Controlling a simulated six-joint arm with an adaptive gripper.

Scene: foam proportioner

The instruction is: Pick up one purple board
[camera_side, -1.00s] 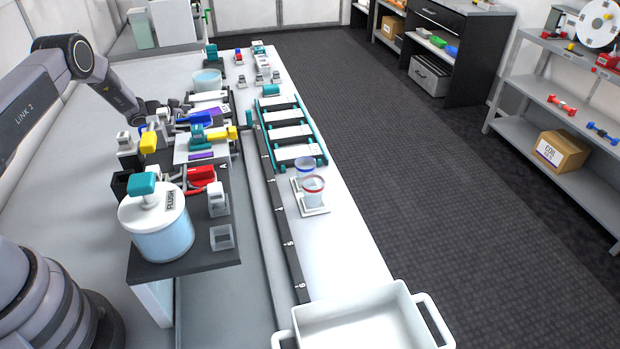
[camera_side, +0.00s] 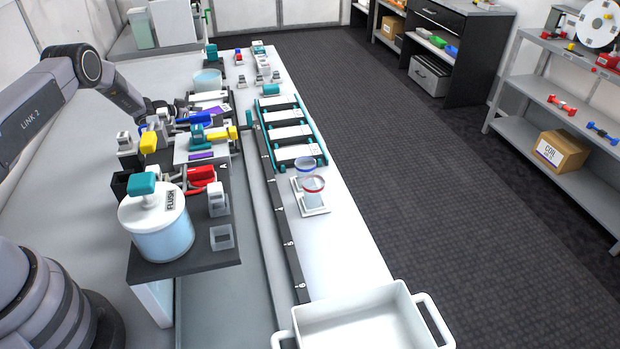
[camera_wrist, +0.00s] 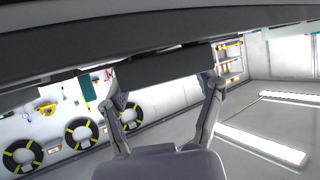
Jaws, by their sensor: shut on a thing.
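In the side view, a white board with a purple strip (camera_side: 201,156) lies at the near end of the dark bench fixture. Another patch of purple (camera_side: 214,109) shows on a white board farther back, partly covered by blue and teal parts. My gripper (camera_wrist: 165,78) is in the wrist view, with its two grey fingers on either side of a dark grey block (camera_wrist: 160,66). It is shut on that block. No purple shows on the block from this angle, so I cannot tell whether it belongs to a board. In the side view my fingertips are hidden among the fixture parts.
A teal-railed rack (camera_side: 290,132) with white boards stands to the right. The FLUSH jar (camera_side: 160,225) stands at the near left, and a white tub (camera_side: 352,320) is at the front. The bench between cups and tub is clear.

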